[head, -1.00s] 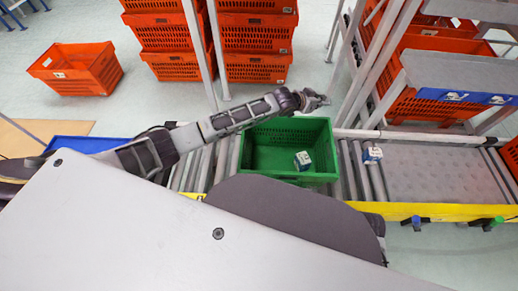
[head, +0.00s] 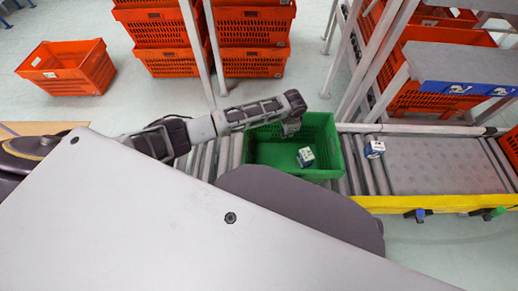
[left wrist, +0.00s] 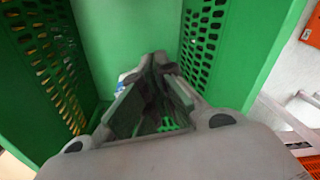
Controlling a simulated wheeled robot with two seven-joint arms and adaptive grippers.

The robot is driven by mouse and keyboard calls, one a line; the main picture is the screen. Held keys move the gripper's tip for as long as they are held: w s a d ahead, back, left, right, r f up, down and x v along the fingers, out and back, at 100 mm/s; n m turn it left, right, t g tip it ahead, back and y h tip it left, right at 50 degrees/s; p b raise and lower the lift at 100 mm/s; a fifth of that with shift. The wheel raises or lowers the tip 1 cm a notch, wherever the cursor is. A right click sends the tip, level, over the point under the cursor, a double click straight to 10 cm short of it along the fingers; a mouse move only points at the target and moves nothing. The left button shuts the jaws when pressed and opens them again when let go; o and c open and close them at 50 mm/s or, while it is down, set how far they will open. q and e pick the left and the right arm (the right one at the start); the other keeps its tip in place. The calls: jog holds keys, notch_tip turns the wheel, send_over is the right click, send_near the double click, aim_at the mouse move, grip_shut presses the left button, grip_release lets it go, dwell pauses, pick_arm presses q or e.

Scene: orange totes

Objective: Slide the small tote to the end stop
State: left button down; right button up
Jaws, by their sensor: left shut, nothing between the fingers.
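The small green tote (head: 265,156) sits upright on the roller conveyor in the head view, with a small blue and white box (head: 306,157) inside. My left gripper (head: 290,130) points down at the tote's far side, its tips at or inside the opening. In the left wrist view the gripper (left wrist: 160,62) is shut and empty, with green slotted tote walls (left wrist: 205,40) on both sides. Whether the fingers touch the tote I cannot tell. My right gripper is not in view. I cannot clearly make out the end stop.
A second small box (head: 374,149) lies on the rollers right of the tote. A grey plate (head: 435,165) and yellow front rail (head: 440,203) continue rightward. Stacked orange totes (head: 250,35) and metal posts (head: 196,50) stand behind the conveyor.

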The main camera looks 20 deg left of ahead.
pick_arm(q)
jog(key=s+a+m+g+y, duration=0.2)
jog(key=s+a+m, duration=0.1)
jog(key=s+a, duration=0.1)
jog(key=shift+s+a+r+m+g, duration=0.2)
jog(key=shift+s+m+g, duration=0.1)
jog(key=shift+s, duration=0.3)
jog(key=shift+f, duration=0.15)
